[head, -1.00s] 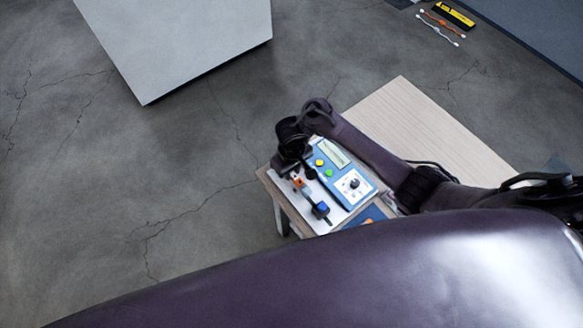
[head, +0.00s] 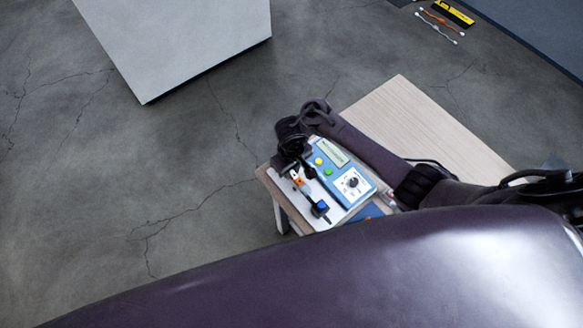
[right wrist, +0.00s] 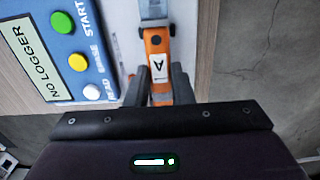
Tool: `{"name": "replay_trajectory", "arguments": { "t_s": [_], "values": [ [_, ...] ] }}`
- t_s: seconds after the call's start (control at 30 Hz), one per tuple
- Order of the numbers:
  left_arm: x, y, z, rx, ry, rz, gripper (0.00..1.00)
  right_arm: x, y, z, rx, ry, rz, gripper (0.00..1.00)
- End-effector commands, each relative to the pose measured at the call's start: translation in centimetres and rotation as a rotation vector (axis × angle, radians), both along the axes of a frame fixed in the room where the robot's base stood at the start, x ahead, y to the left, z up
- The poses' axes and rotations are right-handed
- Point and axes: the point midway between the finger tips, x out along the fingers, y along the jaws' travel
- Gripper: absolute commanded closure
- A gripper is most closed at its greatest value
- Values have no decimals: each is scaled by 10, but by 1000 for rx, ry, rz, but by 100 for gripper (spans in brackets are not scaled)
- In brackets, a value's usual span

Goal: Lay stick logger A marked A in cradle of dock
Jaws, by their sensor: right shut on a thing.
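The orange stick logger A (right wrist: 157,45), with a white label marked A, is between the fingers of my right gripper (right wrist: 160,82), which is shut on it. In the head view the logger (head: 297,182) shows small below my right gripper (head: 290,165), over the white plate beside the blue panel. The blue panel (right wrist: 62,50) has a display reading NO LOGGER and green, yellow and white buttons; it also shows in the head view (head: 335,177) with a dial. Whether the logger touches the cradle, I cannot tell. My left gripper is out of view.
The panel and white plate (head: 318,225) are on a small wooden table (head: 410,115), whose far part is bare. A pale grey box-like block (head: 180,40) stands on the cracked floor. Cables and a yellow-black item (head: 453,14) lie at the top right.

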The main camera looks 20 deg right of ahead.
Motion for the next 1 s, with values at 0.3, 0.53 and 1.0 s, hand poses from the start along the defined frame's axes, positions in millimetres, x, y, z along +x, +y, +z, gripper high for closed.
{"name": "replay_trajectory", "arguments": {
  "t_s": [0.3, 0.53, 1.0],
  "values": [
    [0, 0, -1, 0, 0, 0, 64, 0, 0, -1, 0, 0, 0, 100],
    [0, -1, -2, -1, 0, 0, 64, 0, 0, -7, 0, 1, 0, 100],
    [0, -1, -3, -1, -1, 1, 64, 0, 0, -11, 0, 0, -1, 100]
  ]
}}
